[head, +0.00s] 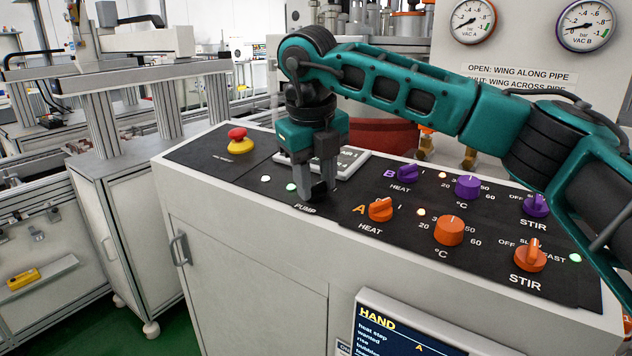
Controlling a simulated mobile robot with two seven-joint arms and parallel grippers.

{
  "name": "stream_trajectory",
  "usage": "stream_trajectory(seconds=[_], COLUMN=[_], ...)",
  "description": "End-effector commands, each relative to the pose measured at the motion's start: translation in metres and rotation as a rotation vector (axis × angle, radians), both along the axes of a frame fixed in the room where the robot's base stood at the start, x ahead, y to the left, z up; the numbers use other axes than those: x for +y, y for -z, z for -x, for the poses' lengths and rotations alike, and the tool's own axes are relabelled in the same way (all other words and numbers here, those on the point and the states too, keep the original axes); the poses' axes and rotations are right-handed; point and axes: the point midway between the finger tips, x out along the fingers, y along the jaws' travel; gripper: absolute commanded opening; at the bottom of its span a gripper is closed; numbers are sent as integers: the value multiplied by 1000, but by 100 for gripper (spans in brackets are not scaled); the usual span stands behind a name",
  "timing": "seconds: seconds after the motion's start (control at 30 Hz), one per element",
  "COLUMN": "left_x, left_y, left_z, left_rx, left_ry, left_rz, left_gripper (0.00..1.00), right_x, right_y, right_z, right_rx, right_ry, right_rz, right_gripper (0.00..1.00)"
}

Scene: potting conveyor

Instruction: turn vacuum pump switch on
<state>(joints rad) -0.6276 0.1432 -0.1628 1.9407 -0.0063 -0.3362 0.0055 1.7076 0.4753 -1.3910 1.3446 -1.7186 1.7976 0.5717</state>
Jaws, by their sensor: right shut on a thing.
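My right gripper (317,190) points down at the sloped black control panel (215,157), just above the PUMP label (305,208). Its dark fingers are shut on the pump switch, which they largely hide, so I cannot tell which way its handle points. A lit pale-green lamp (291,187) is just left of the fingers. Another small pale lamp (265,178) is further left. My left gripper is not in view.
A red mushroom button (237,134) on a yellow base is at the panel's left. Orange heat switch A (380,209), purple heat switch B (406,174) and other dials crowd the right, under my arm. Two vacuum gauges (473,20) (585,25) are behind.

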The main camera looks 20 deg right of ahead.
Motion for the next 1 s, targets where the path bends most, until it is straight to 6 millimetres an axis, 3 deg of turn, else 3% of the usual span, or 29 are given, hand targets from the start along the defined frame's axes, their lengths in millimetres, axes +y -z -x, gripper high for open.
stream_trajectory(seconds=[0.3, 0.8, 0.83, 1.0], left_x=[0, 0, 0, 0], left_y=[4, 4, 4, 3], left_z=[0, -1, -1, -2], left_rx=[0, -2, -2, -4], left_ry=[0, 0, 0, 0], left_rz=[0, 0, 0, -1], left_gripper=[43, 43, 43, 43], right_x=[0, 0, 0, 0], right_y=[-1, -2, -2, -1], right_z=[-1, -1, -1, -1], right_rx=[-18, -21, -21, -19], right_ry=[103, 120, 120, 119], right_rz=[-11, -14, -14, -13], right_gripper=[7, 7, 39, 55])
